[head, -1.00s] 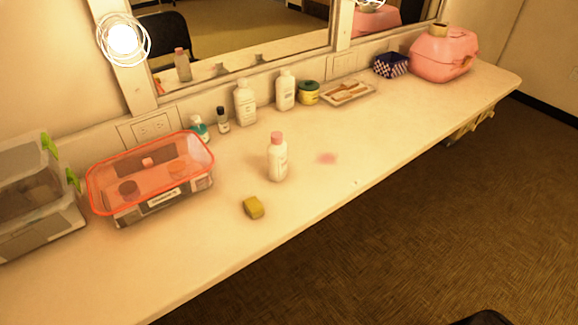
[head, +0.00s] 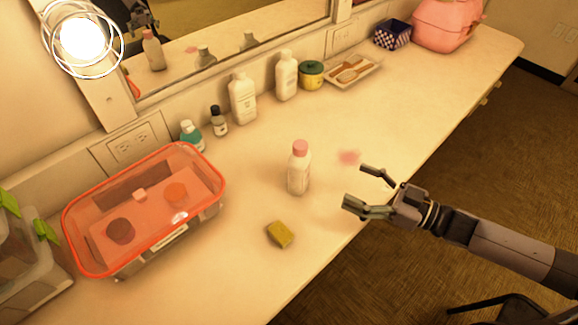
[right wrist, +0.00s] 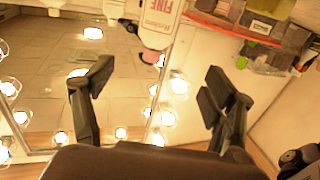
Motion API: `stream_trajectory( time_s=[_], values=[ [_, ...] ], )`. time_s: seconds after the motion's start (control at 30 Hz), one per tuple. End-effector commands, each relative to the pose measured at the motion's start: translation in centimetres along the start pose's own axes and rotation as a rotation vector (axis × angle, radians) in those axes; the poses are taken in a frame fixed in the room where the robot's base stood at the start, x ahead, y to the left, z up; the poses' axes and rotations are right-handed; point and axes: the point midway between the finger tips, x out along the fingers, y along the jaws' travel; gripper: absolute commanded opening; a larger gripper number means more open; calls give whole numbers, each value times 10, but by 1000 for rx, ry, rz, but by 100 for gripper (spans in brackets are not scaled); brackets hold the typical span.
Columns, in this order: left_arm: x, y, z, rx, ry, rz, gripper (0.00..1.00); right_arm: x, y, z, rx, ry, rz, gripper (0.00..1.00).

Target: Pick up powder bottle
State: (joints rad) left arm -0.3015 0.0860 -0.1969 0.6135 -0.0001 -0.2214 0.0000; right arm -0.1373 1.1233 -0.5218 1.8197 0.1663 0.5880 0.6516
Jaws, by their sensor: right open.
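The powder bottle (head: 299,172), white with a pink cap, stands upright near the middle of the counter in the head view. A white bottle with pink and dark lettering (right wrist: 159,22), which looks like the same bottle, shows upside down at the top of the right wrist view. My right gripper (head: 355,186) is open and empty at the counter's front edge, to the right of the bottle and apart from it. Its spread fingers (right wrist: 158,82) also show in the right wrist view. My left gripper is not in view in the head picture.
A yellow sponge (head: 280,234) lies in front of the bottle, and a pink smudge (head: 349,158) is to its right. A red-rimmed clear box (head: 222,185) stands to the left. Two white bottles (head: 242,98) (head: 286,75) and a green jar (head: 311,75) stand along the wall.

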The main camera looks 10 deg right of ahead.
Motion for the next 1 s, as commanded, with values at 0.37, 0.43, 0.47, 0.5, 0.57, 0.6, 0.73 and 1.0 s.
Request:
stream_trajectory(
  time_s=[0.37,0.43,0.47,0.5,0.57,0.6,0.73,1.0],
  values=[
    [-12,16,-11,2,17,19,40,76,2,-3,-2,5,3,78],
    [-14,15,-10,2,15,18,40,88,2,-2,-4,3,2,78],
    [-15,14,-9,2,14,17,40,93,2,-2,-3,3,3,78],
    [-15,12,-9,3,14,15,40,98,2,-1,-2,2,3,78],
    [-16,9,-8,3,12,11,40,104,2,-1,-2,1,3,78],
    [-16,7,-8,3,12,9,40,107,2,0,-2,0,4,78],
    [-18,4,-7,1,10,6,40,114,2,0,-2,0,3,78],
    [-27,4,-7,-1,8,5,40,152,7,3,-2,2,4,78]
  ],
)
